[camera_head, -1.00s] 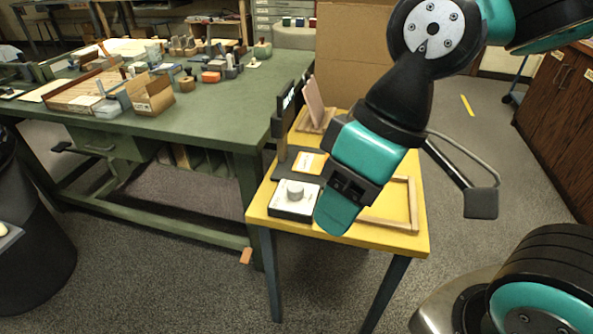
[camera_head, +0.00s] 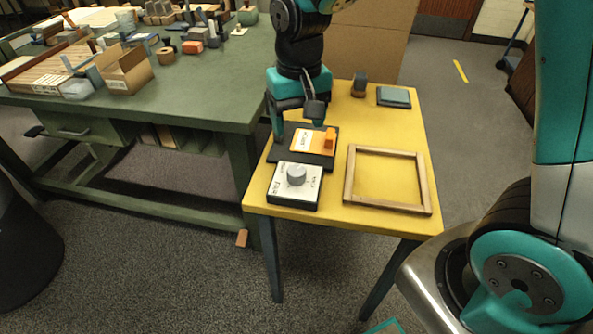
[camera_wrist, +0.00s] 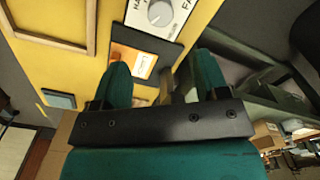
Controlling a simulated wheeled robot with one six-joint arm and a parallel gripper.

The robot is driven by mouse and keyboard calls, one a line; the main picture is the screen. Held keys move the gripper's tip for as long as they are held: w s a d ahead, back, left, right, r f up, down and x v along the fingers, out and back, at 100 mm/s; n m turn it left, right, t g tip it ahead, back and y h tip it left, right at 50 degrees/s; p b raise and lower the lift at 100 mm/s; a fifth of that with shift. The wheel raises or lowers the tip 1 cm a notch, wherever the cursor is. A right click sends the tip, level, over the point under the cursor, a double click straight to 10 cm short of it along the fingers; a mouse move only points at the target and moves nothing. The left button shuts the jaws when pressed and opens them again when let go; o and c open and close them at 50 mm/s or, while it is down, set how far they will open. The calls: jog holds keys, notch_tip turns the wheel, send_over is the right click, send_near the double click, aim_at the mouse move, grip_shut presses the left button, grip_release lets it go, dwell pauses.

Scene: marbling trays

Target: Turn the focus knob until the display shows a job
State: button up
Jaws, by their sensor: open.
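The focus knob (camera_head: 297,175) is a round grey dial on a white-topped box (camera_head: 281,187) at the front left of the yellow table. The knob also shows in the wrist view (camera_wrist: 159,14), with partly readable lettering around it. My gripper (camera_head: 299,124) points down behind the knob box, over the far part of a black base (camera_head: 284,153) bearing an orange card (camera_head: 308,141). Its two teal fingers are apart, with nothing held between them in the wrist view (camera_wrist: 163,76). No display face can be read; my arm covers the area behind the card.
An empty wooden frame (camera_head: 349,180) lies right of the knob box. A dark flat pad (camera_head: 394,96) and a small grey-brown object (camera_head: 360,84) lie at the back. A green workbench (camera_head: 190,100) stands left.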

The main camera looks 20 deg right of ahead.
aim_at(297, 170)
notch_tip(297, 170, down, 13)
jog(key=shift+a+f+b, duration=0.1)
jog(key=shift+a+b, duration=0.05)
jog(key=shift+b, duration=0.75)
jog(key=c, duration=0.9)
